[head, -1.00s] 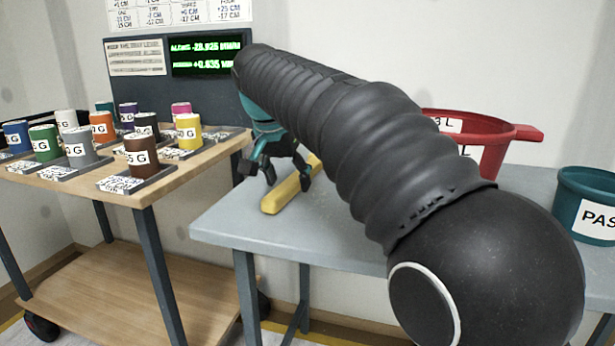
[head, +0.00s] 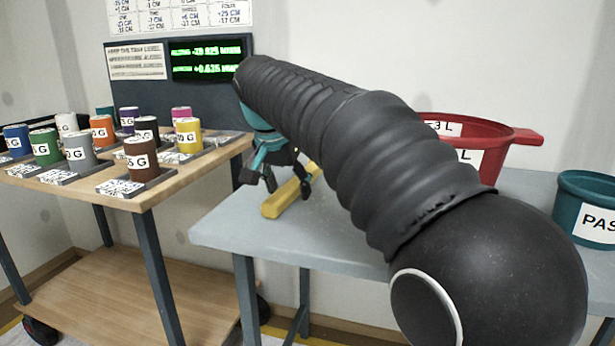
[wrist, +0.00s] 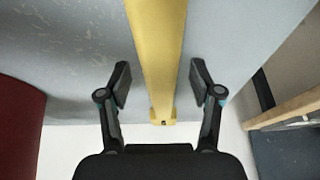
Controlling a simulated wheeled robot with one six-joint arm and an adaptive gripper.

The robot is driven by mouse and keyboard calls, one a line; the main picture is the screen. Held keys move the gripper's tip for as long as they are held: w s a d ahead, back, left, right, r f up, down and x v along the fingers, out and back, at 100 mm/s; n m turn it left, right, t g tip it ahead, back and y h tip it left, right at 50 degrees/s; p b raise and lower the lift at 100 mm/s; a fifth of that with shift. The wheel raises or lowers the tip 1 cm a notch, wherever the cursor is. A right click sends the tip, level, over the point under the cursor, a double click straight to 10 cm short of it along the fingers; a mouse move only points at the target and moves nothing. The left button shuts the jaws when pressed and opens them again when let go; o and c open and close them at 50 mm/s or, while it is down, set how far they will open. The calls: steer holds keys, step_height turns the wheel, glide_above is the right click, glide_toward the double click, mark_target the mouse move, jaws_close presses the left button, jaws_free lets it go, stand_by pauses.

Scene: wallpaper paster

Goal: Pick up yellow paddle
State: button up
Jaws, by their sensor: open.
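The yellow paddle (head: 284,199) lies on the grey table (head: 225,226), near its left end. In the wrist view the paddle (wrist: 158,50) is a long yellow bar running between the two fingers, with its end near the table edge. My gripper (head: 281,186) is open above the paddle, one finger on each side. In the wrist view my gripper (wrist: 160,85) shows a clear gap between each finger and the paddle. My arm hides the far part of the paddle in the head view.
A wooden cart (head: 110,195) with several labelled cans stands left, separated from the table by a narrow gap. A green-lit display (head: 207,58) is behind.

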jaws_close()
step_height(320, 180, up, 10)
steer(key=p, duration=0.3)
steer(key=shift+r, duration=0.25)
stand_by(0.3)
